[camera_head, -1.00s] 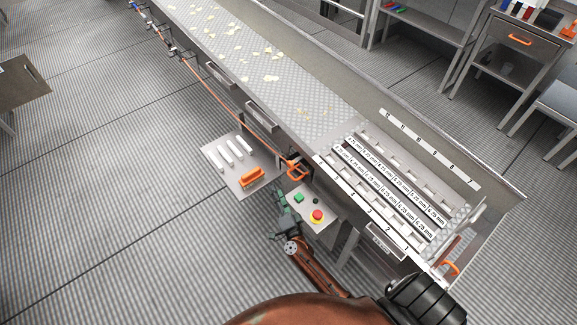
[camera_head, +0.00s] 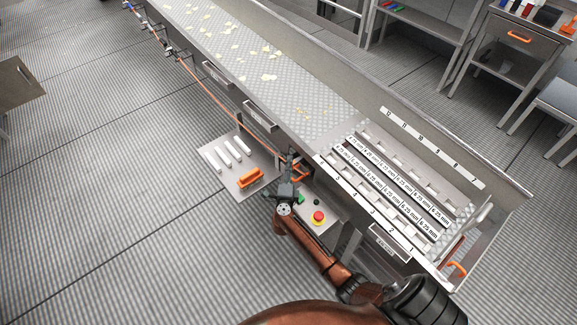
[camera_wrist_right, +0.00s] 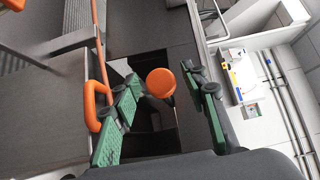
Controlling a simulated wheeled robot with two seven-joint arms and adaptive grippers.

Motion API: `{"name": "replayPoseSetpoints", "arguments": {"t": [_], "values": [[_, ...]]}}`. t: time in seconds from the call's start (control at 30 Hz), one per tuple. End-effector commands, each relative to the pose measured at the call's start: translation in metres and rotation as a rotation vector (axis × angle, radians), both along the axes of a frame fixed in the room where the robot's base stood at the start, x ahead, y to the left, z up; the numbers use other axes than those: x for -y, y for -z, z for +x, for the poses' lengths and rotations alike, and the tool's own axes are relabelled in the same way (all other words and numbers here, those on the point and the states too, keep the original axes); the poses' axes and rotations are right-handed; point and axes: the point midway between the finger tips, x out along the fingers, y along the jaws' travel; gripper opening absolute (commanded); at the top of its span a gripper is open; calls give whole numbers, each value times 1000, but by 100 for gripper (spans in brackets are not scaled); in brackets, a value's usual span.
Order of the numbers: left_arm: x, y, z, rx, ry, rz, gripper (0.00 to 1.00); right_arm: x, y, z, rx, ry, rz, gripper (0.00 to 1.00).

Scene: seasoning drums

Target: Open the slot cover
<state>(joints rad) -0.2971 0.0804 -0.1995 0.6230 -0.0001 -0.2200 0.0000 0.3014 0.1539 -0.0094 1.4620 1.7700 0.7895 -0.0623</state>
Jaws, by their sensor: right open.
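My right gripper (camera_head: 289,168) is at the side of the long metal conveyor, beside an orange handle (camera_head: 301,173). In the right wrist view the gripper (camera_wrist_right: 167,108) is open, with green-padded fingers. An orange loop handle (camera_wrist_right: 96,106) stands at the left finger, partly behind it; I cannot tell if they touch. A round orange knob (camera_wrist_right: 160,82) shows between the fingers, apart from both. I cannot tell which part is the slot cover. The numbered, labelled slots (camera_head: 390,185) lie at the conveyor's near end. My left gripper is not in view.
A control panel with a red button (camera_head: 318,217) sits just below my right gripper. A side shelf (camera_head: 216,160) holds white bars and an orange handle (camera_head: 251,178). Another orange handle (camera_head: 457,269) is at the conveyor's near right corner. The floor at left is open.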

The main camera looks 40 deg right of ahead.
Motion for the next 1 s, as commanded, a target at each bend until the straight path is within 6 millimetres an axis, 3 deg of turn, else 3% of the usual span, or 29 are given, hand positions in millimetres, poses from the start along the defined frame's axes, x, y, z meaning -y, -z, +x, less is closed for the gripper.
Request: {"name": "replayPoseSetpoints", "arguments": {"t": [0.37, 0.9, 1.0], "values": [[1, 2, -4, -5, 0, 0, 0, 5, 0, 5, -1, 0, -1, 40], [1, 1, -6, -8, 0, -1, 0, 4, 0, 5, -1, -1, -1, 3], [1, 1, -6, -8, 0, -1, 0, 4, 0, 5, -1, -1, 0, 0]]}}
